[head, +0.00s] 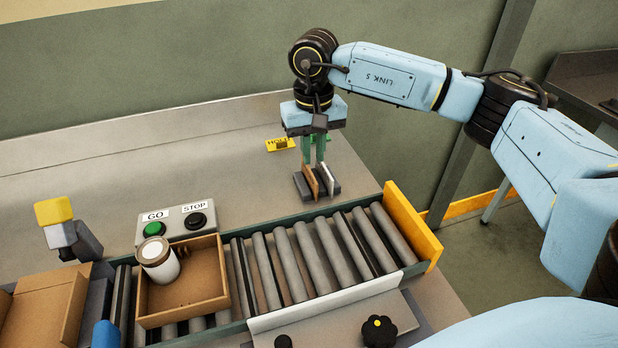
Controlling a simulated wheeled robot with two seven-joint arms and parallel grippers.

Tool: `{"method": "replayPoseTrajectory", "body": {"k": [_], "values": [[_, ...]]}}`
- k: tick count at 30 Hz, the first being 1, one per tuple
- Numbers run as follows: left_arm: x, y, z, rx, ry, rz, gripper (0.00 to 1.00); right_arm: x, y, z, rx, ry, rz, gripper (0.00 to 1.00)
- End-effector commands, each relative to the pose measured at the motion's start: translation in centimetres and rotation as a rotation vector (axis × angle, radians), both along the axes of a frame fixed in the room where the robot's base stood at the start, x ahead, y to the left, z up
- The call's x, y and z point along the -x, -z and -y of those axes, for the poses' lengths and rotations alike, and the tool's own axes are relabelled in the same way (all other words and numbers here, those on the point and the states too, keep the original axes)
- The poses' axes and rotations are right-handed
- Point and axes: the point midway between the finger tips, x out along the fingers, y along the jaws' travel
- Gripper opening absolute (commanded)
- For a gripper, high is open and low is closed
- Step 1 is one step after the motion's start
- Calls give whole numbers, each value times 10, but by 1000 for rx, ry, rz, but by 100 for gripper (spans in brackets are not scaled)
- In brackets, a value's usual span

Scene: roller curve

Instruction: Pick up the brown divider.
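The brown divider (309,181) is a thin upright panel in a dark slotted holder (303,191) on the table at the back. A paler panel (325,178) stands beside it on the right. My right gripper (314,160) points straight down over the holder. Its green fingers reach to the tops of the panels, with a small gap between them. I cannot tell whether they touch or grip the brown divider. My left gripper is not in view.
A roller conveyor (298,262) runs across the front, with a yellow end stop (412,226). An open brown box (208,299) with a white jar (158,261) sits on it. A GO/STOP button panel (176,224) stands behind. A yellow-topped device (62,228) is at left.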

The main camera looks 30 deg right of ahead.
Motion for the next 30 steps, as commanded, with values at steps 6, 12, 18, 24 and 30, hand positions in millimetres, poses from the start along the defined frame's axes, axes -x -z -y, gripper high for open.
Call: {"method": "replayPoseTrajectory", "body": {"k": [6, 12, 18, 24, 30], "values": [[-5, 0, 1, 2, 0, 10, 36, 2, 16, -1, 0, 0, -3, 15], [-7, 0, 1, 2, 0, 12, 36, 6, 46, -5, -1, 0, -3, 15], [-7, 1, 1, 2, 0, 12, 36, 6, 60, -5, -1, 0, 0, 15], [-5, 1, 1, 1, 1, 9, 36, 6, 60, -5, -1, 0, 0, 14], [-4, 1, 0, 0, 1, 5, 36, 6, 60, -5, -1, 0, 0, 0]]}}
